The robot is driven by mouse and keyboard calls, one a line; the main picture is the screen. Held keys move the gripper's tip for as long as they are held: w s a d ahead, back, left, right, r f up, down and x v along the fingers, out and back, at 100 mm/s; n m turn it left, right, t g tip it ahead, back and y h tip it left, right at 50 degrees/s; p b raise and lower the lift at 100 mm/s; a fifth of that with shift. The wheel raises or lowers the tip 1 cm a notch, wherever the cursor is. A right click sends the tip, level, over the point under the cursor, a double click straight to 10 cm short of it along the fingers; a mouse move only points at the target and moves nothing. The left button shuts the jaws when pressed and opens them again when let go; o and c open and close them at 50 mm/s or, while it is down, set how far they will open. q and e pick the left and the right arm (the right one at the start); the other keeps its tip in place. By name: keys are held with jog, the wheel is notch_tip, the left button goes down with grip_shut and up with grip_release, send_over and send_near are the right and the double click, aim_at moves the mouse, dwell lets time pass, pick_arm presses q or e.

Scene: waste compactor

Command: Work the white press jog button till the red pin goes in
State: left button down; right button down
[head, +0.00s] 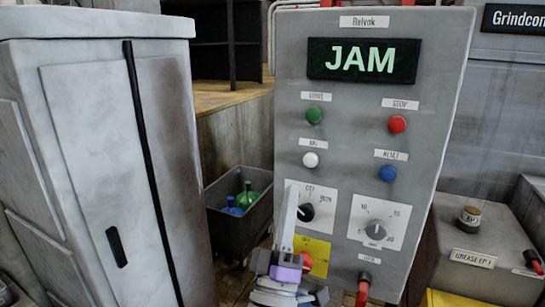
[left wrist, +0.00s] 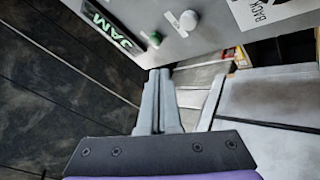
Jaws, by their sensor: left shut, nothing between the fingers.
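The white button (head: 310,160) sits on the grey control panel, below the green button and left of the blue one. It also shows in the left wrist view (left wrist: 188,20), beyond my fingertips and to their right. My left gripper (head: 291,190) is shut and empty, its fingers pointing up, below the white button in the picture and apart from it. Its closed fingers also show in the left wrist view (left wrist: 160,75). The display (head: 364,60) reads JAM in green. A red-handled part (head: 363,292) is at the panel's foot; I cannot tell whether it is the red pin. My right gripper is out of view.
The panel also bears a green button (head: 314,116), a red button (head: 397,124), a blue button (head: 388,174), a black selector (head: 306,212) and a grey dial (head: 376,230). A red knob (head: 306,260) is partly behind my gripper. A grey cabinet (head: 90,150) stands left.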

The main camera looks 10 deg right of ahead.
aim_at(311, 160)
pick_arm(q)
jog(key=shift+s+a+r+n+t, duration=0.15)
jog(key=shift+s+r+n+t, duration=0.15)
jog(key=shift+r+n, duration=0.15)
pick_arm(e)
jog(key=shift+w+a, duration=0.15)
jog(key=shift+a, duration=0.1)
pick_arm(q)
jog(key=w+d, duration=0.1)
jog(key=w, duration=0.1)
jog(key=w+d, duration=0.2)
jog(key=w, duration=0.1)
jog(key=w+d, duration=0.1)
jog(key=w, duration=0.1)
jog(key=shift+w+d+b, duration=0.3)
jog(key=shift+d+b, duration=0.05)
jog(key=shift+d, duration=0.05)
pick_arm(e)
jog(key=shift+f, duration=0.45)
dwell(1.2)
pick_arm(q)
jog(key=shift+w+d, duration=0.25)
jog(key=shift+w, duration=0.15)
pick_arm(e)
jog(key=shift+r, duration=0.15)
